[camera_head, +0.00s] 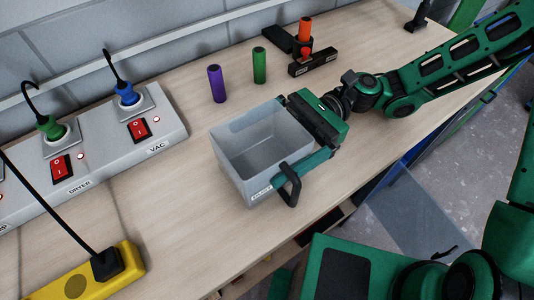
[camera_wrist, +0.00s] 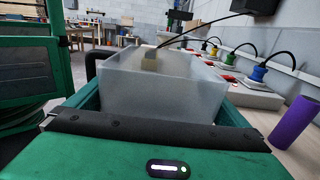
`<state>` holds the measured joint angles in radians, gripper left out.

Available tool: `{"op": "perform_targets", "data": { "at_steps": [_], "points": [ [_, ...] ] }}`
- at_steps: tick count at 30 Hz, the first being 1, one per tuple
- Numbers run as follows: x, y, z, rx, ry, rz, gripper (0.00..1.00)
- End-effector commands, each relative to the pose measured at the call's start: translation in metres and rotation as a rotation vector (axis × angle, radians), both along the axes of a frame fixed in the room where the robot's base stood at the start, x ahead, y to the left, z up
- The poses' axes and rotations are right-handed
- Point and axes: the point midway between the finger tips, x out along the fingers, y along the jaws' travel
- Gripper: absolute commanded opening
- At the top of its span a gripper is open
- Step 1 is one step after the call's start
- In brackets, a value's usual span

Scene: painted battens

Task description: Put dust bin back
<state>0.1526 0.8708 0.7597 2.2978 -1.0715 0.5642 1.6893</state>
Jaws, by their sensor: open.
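My gripper (camera_head: 290,150) is open and reaches in from the right. One teal finger lies along the bin's near side by the handle; the other is mostly hidden in the head view. In the wrist view the bin (camera_wrist: 160,85) stands between the two spread fingers (camera_wrist: 160,110), upright. Whether either finger touches the wall cannot be told. The bin looks empty from above.
A grey socket strip (camera_head: 105,140) with red switches and plugs runs at the left. Purple (camera_head: 216,84) and green (camera_head: 259,65) cylinders stand behind the bin, with an orange one (camera_head: 305,30) by black blocks. A yellow box (camera_head: 90,277) is at front left. Bench between is clear.

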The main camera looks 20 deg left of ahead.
Motion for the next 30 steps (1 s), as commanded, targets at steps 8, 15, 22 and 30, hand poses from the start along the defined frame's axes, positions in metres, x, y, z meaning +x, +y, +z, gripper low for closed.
{"op": "perform_targets", "data": {
  "at_steps": [8,15,22,30],
  "points": [
    [0.0,0.0,0.0,0.001,0.001,0.001,0.61],
    [0.0,0.0,0.001,0.0,0.0,0.001,0.61],
    [0.0,0.0,0.017,0.001,-0.002,0.0,0.61],
    [-0.031,0.003,0.058,-0.002,-0.002,0.005,0.61]
  ]
}}
